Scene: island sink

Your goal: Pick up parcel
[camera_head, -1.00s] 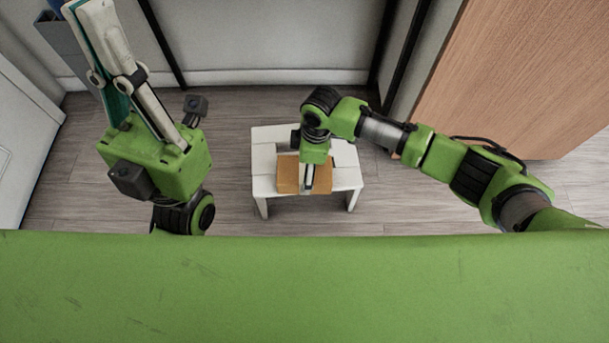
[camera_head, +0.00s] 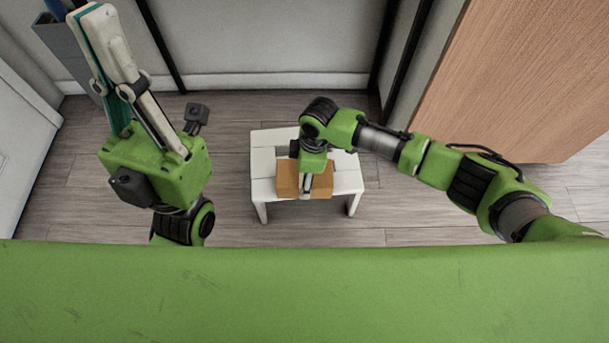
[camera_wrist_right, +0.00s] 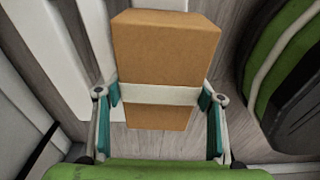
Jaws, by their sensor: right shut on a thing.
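The parcel (camera_head: 289,180) is a brown cardboard box at the white stool (camera_head: 263,188). My right gripper (camera_head: 306,183) reaches down over it from above. In the right wrist view, the parcel (camera_wrist_right: 167,55) sits between the two teal-padded fingers of my right gripper (camera_wrist_right: 160,97), which is shut on it. A pale band crosses the parcel there. I cannot tell whether its underside touches the stool. My left gripper (camera_head: 92,15) is at the upper left, far from the parcel, its fingers pointing up in the picture. Its side-on fingers do not show whether it is open.
A wooden panel (camera_head: 510,75) stands at the right, close to my right arm. A grey bin (camera_head: 62,50) stands behind my left gripper. A pale wall (camera_head: 265,40) closes the back. Bare floor (camera_head: 235,220) lies around the stool.

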